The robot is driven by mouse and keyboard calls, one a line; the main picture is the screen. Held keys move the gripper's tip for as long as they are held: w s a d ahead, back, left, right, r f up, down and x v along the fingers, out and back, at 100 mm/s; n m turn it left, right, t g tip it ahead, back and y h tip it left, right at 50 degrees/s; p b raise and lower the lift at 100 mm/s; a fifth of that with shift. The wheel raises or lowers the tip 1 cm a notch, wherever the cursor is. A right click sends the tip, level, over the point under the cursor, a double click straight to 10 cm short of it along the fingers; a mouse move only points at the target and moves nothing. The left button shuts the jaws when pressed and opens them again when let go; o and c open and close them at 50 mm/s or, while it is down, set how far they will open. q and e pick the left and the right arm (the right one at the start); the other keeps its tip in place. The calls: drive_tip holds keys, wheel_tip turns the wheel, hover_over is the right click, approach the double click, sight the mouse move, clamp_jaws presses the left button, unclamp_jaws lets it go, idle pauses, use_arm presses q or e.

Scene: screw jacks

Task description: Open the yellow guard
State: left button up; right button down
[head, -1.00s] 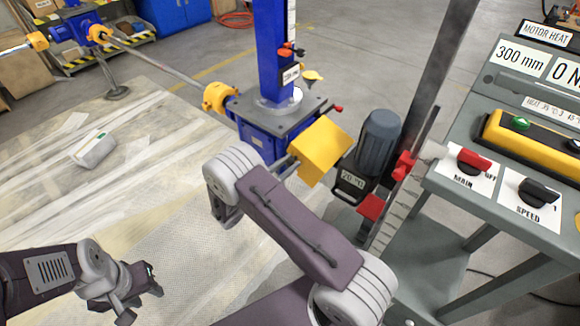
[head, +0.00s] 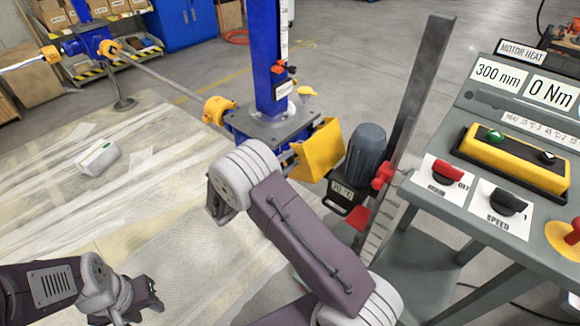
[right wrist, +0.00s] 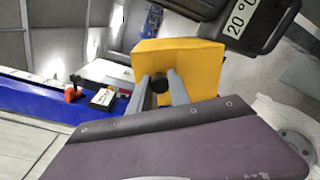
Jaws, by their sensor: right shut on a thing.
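The yellow guard (head: 318,150) is a box-shaped cover between the blue screw jack (head: 272,118) and the grey motor (head: 365,152). It stands tilted, with its front face sloping. In the right wrist view the guard (right wrist: 190,62) fills the middle, with a dark round knob (right wrist: 160,86) on it. My right gripper (right wrist: 163,90) is shut on the knob, one finger on each side. In the head view my right forearm hides most of that gripper. My left gripper (head: 148,298) is low at the left, away from the guard; its finger gap is unclear.
The control panel (head: 520,120) with red and black switches stands at the right. A tall grey post (head: 425,85) and red clamps (head: 382,175) are beside the motor.

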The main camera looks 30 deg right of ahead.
use_arm(q)
drive_tip(key=shift+s+d+f, duration=0.15)
drive_tip(key=shift+s, duration=0.25)
use_arm(e)
drive_tip(key=shift+s+d+r+m, duration=0.15)
drive_tip(key=shift+s+r+m, duration=0.15)
drive_tip(key=shift+s+m, duration=0.1)
drive_tip(key=c, duration=1.2)
unclamp_jaws()
drive_tip(key=shift+c, duration=0.2)
use_arm(q)
drive_tip(key=shift+r+p, duration=0.35)
drive_tip(key=shift+r, duration=0.15)
use_arm(e)
drive_tip(key=v, duration=0.9)
